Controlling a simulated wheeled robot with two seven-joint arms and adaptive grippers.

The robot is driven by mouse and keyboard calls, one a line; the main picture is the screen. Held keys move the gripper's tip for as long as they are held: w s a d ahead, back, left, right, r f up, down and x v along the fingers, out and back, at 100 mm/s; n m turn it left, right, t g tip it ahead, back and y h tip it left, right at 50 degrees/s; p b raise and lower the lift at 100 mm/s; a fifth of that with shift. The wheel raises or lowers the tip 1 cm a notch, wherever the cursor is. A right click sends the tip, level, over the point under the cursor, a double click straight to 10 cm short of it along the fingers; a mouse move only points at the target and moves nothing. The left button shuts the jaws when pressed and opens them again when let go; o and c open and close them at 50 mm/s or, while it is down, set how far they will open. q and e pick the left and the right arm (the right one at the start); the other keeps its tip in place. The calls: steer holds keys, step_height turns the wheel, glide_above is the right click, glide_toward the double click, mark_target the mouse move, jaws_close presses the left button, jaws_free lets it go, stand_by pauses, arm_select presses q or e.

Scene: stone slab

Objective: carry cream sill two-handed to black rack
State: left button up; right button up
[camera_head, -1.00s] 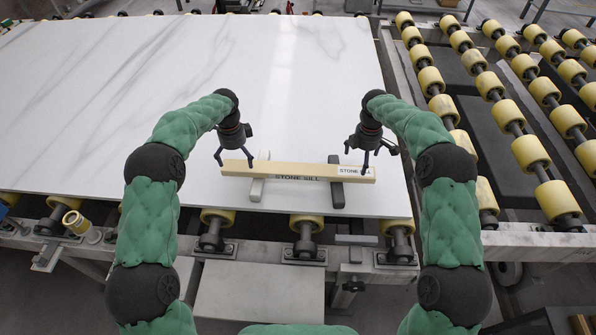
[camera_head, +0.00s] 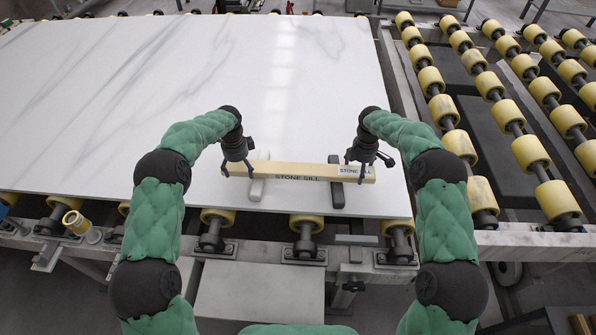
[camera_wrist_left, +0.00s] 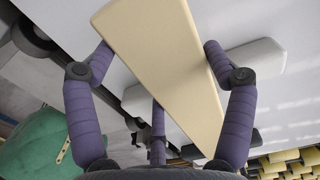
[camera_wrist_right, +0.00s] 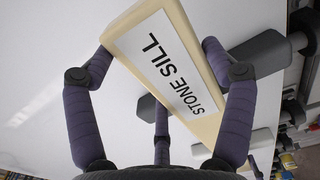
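The cream sill (camera_head: 298,172), a long bar labelled "STONE SILL", lies across a pale support bar (camera_head: 257,187) and a dark support bar (camera_head: 336,193) on the white slab. My left gripper (camera_head: 238,172) is lowered over the sill's left part, my right gripper (camera_head: 367,172) over its right part. In the left wrist view the fingers stand open on both sides of the sill (camera_wrist_left: 165,60), close to its edges. The right wrist view shows the same around the labelled end of the sill (camera_wrist_right: 125,30); contact is unclear. I cannot single out a black rack for certain.
The veined white slab (camera_head: 150,80) spreads out beyond the sill and is mostly clear. Yellow roller conveyors (camera_head: 530,153) with dark flat panels (camera_head: 490,125) between them stand at the right. Small grey blocks (camera_head: 356,240) lie at the near frame edge.

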arm_select(q)
steer(key=c, duration=0.5)
arm_select(e)
steer(key=c, duration=0.5)
arm_select(q)
steer(key=shift+w+r, duration=0.1)
steer(key=shift+r, duration=0.1)
steer(key=shift+c, duration=0.2)
arm_select(e)
steer(key=shift+w+r, duration=0.1)
steer(key=shift+r, duration=0.1)
steer(key=shift+c, duration=0.2)
arm_select(q)
steer(key=shift+r, duration=0.1)
arm_select(e)
steer(key=shift+r, duration=0.1)
